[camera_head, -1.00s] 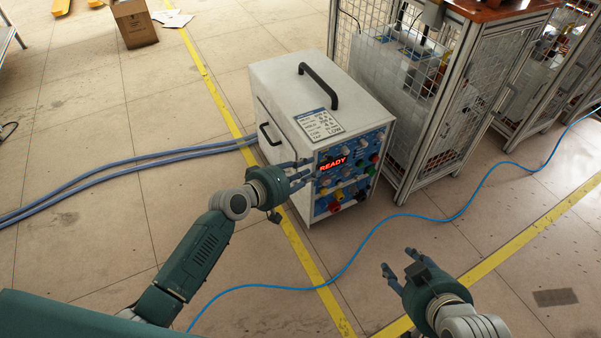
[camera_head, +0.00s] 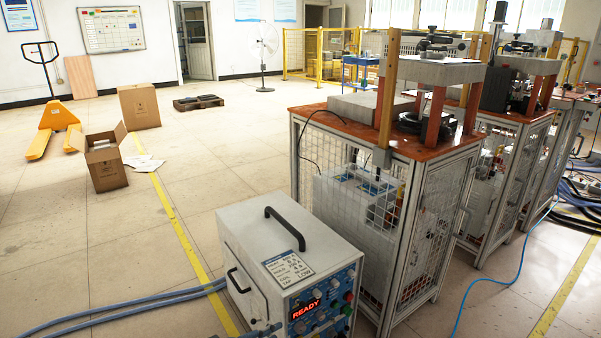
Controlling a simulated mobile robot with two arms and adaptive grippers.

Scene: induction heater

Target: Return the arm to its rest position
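The induction heater (camera_head: 290,240) is a white box with a black top handle (camera_head: 284,226), a side handle (camera_head: 238,281) and a blue front panel. Its red display (camera_head: 306,308) reads READY. Knobs and buttons show on the panel, whose lower part is cut off by the bottom edge. My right gripper is not in view.
A mesh-sided workstation (camera_head: 425,240) with an orange top stands close right of the heater; others follow behind. Blue hoses (camera_head: 120,306) run left from the heater. A cardboard box (camera_head: 106,168) and a yellow pallet jack (camera_head: 55,122) stand at the left. The middle floor is clear.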

